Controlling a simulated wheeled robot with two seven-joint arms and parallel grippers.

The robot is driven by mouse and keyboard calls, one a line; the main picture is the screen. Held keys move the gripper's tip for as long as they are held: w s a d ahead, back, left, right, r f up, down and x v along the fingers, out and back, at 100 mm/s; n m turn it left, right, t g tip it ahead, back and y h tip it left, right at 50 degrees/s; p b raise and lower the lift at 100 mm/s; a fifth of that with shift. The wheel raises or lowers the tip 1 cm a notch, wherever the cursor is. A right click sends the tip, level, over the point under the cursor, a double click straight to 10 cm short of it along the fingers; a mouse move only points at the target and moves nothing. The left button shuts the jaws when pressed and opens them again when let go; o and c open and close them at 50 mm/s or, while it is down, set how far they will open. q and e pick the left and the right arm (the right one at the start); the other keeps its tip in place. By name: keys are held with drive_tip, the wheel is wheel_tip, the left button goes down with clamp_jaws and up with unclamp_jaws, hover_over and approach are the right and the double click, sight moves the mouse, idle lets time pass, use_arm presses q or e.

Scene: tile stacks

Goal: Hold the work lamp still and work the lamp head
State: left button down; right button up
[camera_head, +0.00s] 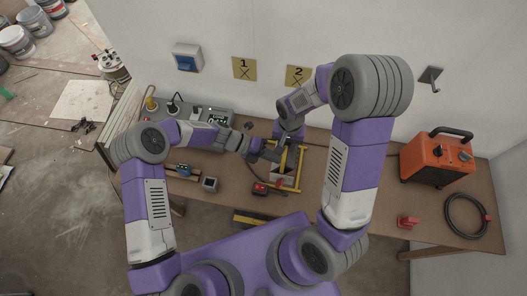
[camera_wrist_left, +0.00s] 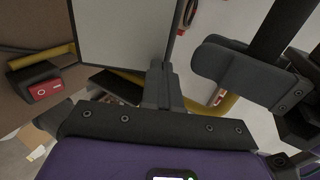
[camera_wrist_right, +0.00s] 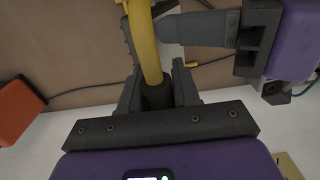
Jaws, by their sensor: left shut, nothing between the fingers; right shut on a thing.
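The work lamp has a yellow tube frame (camera_head: 302,162) and stands on the bench in front of me. Its lamp head shows as a pale flat panel in the left wrist view (camera_wrist_left: 118,35). My right gripper (camera_head: 290,138) is shut on the dark grip of the lamp's yellow tube; the tube also shows in the right wrist view (camera_wrist_right: 145,45). My left gripper (camera_head: 270,153) is shut and empty, its fingertips close beside the lamp head; I cannot tell whether they touch. A red switch box (camera_head: 260,188) lies at the lamp's front left.
An orange machine (camera_head: 437,157) and a coiled black cable (camera_head: 466,215) stand at the right, with a red part (camera_head: 408,222) near the front edge. A grey instrument (camera_head: 215,117) is at the back left. A small grey box (camera_head: 210,184) lies left of the lamp.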

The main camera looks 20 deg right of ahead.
use_arm(q)
drive_tip(key=shift+s+d+f, duration=0.15)
drive_tip(key=shift+d, duration=0.15)
drive_tip(key=shift+s+d+r, duration=0.25)
drive_tip(key=shift+s+d, duration=0.2)
drive_tip(key=shift+d, duration=0.25)
drive_tip(key=s+d+r+v, duration=0.1)
drive_tip(key=r+v, duration=0.2)
drive_tip(key=v, duration=1.1)
drive_tip(key=w+d+t+y, duration=0.2)
drive_tip(key=w+d, duration=0.2)
drive_tip(key=w, duration=0.3)
drive_tip(key=x, duration=1.4)
drive_tip(key=shift+s+f, duration=0.35)
drive_tip(key=shift+f, duration=0.1)
